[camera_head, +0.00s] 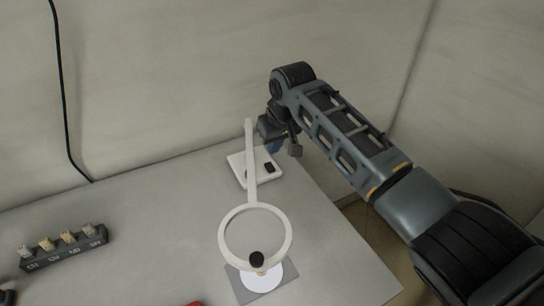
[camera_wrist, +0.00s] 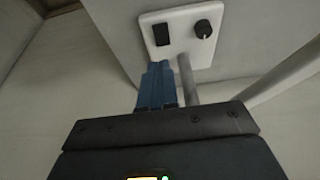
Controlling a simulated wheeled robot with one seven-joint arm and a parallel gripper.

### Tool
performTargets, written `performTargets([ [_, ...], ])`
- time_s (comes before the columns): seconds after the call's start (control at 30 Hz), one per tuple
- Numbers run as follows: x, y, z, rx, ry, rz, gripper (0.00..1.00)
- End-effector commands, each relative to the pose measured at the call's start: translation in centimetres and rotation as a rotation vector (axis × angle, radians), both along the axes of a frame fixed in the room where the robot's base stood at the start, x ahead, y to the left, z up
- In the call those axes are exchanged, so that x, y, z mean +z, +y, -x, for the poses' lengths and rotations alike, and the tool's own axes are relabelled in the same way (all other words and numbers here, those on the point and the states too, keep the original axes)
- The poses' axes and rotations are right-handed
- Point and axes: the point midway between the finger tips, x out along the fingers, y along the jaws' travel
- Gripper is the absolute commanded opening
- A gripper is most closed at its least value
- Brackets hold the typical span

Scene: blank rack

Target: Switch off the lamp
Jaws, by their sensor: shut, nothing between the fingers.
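The white ring lamp (camera_head: 229,219) stands on the grey table, with a slim post and arm rising from a flat white base (camera_head: 237,167). In the wrist view the base (camera_wrist: 178,17) carries a black rocker switch (camera_wrist: 161,34) and a round black knob (camera_wrist: 203,29). My gripper (camera_head: 274,147) is at the base's far right side in the head view. In the wrist view its blue fingers (camera_wrist: 157,66) are together and empty, pointing at the base just below the rocker switch. The lamp post (camera_wrist: 187,80) rises close to the right of the fingers. I cannot tell whether the fingers touch the base.
A dark rack (camera_head: 65,250) with several small labelled pieces is at the left. Under the ring lie a white disc (camera_head: 262,282) and a grey square, with a black round knob (camera_head: 256,259) showing above. A black cable (camera_head: 62,90) hangs on the wall. The table's middle left is clear.

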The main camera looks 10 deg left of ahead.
Motion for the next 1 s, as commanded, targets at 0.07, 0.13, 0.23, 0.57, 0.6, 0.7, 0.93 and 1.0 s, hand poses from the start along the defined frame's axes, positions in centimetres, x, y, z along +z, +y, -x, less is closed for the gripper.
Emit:
performTargets([
  [0.07,-1.4,0.3,-0.4,0.0,0.003,0.003,0.0],
  [0.13,-2.5,0.4,-0.6,0.0,0.002,0.002,0.0],
  [0.23,-3.9,0.5,-0.8,-0.001,0.002,0.002,0.0],
  [0.57,-5.6,0.7,-1.0,0.0,-0.001,0.001,0.0],
  [0.6,-5.6,0.7,-1.0,0.0,-0.001,0.001,0.0],
  [0.7,-5.6,0.7,-1.0,0.0,-0.001,0.001,0.0],
  [0.93,-6.0,0.7,-1.1,-0.001,0.015,0.012,0.0],
  [1.0,-6.4,0.8,-1.1,0.0,0.04,0.031,0.0],
])
